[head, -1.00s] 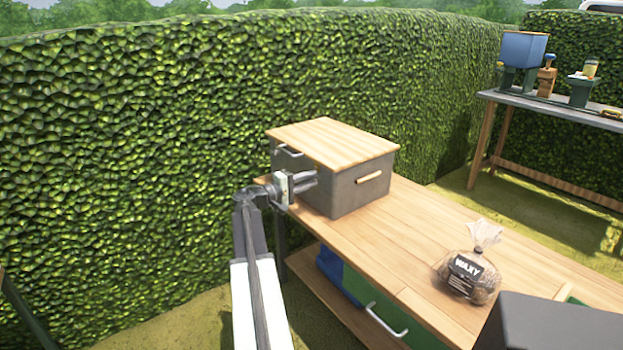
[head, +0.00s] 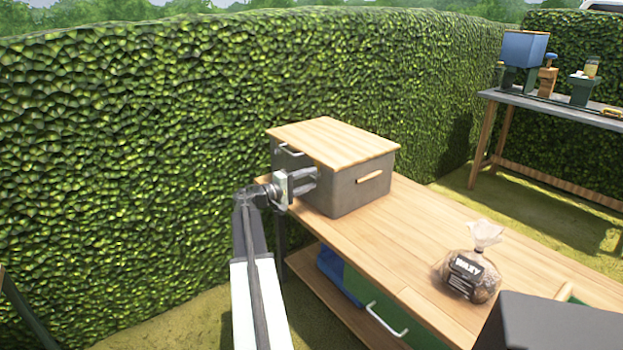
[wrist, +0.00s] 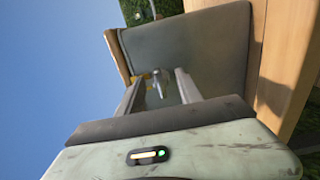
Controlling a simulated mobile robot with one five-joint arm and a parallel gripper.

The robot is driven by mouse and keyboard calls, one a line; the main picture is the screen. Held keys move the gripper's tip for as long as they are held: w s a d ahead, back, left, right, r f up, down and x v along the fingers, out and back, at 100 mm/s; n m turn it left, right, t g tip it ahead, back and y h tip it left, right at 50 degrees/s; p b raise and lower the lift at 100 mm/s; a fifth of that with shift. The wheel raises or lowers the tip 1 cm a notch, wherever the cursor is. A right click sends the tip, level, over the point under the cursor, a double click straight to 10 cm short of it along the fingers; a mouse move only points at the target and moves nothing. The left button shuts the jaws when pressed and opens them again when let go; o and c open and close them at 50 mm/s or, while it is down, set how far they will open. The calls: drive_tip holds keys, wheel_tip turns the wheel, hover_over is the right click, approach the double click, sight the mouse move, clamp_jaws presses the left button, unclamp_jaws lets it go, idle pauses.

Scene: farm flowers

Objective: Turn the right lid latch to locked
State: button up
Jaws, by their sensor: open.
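The grey box (head: 345,190) with a wooden lid (head: 330,142) stands on the far left end of the wooden table. It shows in the wrist view as a grey face (wrist: 215,50) with the wooden lid edge (wrist: 119,57) at left. A small metal latch (wrist: 158,80) with a yellowish part beside it shows between the finger ends. My gripper (head: 316,179) is open at the box's left-facing side. In the wrist view its two fingers (wrist: 160,80) stand apart on either side of the latch; I cannot tell if they touch it. The latch is hidden in the head view.
A metal handle (head: 291,151) sits on the box's side and a wooden handle (head: 370,177) on its other visible face. A bag labelled WAXY (head: 470,275) stands on the wooden table (head: 410,240). A tall hedge (head: 150,130) runs behind. A second table (head: 560,108) stands at back right.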

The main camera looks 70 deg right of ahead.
drive_tip(key=v, duration=0.7)
drive_tip(key=shift+a, duration=0.25)
drive_tip(key=shift+w, duration=0.15)
